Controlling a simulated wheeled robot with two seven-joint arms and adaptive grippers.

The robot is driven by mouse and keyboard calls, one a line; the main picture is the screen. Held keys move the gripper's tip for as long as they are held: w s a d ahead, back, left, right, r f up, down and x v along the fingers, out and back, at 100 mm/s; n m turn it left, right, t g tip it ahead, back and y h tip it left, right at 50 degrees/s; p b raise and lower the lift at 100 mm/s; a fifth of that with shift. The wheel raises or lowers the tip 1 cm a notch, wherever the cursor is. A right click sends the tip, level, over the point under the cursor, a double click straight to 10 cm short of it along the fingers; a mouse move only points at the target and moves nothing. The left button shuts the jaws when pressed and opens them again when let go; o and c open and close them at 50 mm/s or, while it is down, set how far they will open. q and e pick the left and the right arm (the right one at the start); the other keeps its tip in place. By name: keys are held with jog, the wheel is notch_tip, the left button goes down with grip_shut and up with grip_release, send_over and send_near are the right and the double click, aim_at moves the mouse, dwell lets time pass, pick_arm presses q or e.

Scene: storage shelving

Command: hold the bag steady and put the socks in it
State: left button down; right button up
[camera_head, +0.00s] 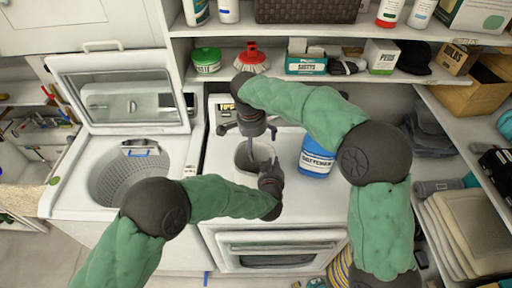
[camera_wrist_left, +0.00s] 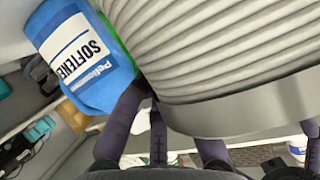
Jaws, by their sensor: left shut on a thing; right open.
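A light grey, open-topped container (camera_head: 243,168), which I take for the bag, stands upright on the white machine. In the left wrist view it is a large ribbed grey wall with a smooth rim band (camera_wrist_left: 235,112). My left gripper (camera_head: 268,167) is shut on its near right side; its dark fingers also show below the rim in the wrist view (camera_wrist_left: 150,120). My right gripper (camera_head: 255,138) is open, its fingers pointing down over the container's mouth. I see nothing between them. I cannot make out any socks; the container's inside is mostly hidden.
A blue softener bottle (camera_head: 316,158) stands close right of the container, also in the wrist view (camera_wrist_left: 85,60). An open-lidded washer (camera_head: 105,185) is at left. A loaded shelf (camera_head: 275,75) runs above, behind my right arm. Shelving with folded cloths (camera_head: 432,135) is at right.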

pick_arm(q)
jog(key=c, duration=1.2)
grip_release()
jog(key=shift+c, duration=0.2)
